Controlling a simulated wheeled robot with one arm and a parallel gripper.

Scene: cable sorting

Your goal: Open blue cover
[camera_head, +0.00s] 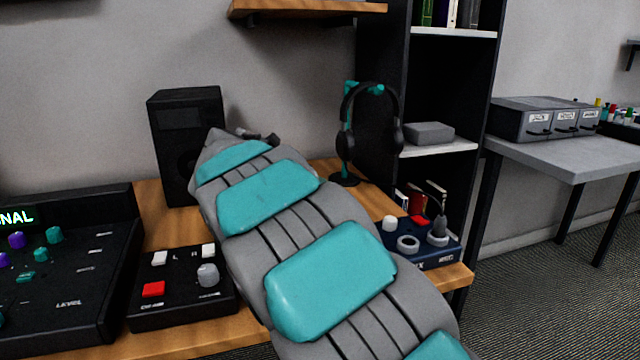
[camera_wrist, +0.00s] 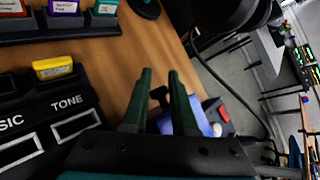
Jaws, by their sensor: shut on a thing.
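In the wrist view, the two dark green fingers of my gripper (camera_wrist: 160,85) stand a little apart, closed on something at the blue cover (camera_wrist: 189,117). The bright blue piece shows between and behind the fingers, toward the right one. A small black part (camera_wrist: 158,96) also shows between them. The exact contact is hidden by the fingers. I cannot tell how far the cover is tilted. In the head view my grey and teal arm hides the gripper and the cover.
A red button (camera_wrist: 223,112) and white knob (camera_wrist: 216,130) sit right of the fingers. A black panel marked TONE (camera_wrist: 75,124) with a yellow cartridge (camera_wrist: 54,67) is left. The head view shows headphones (camera_head: 397,140), a speaker (camera_head: 180,165) and a dark blue knob box (camera_head: 440,258).

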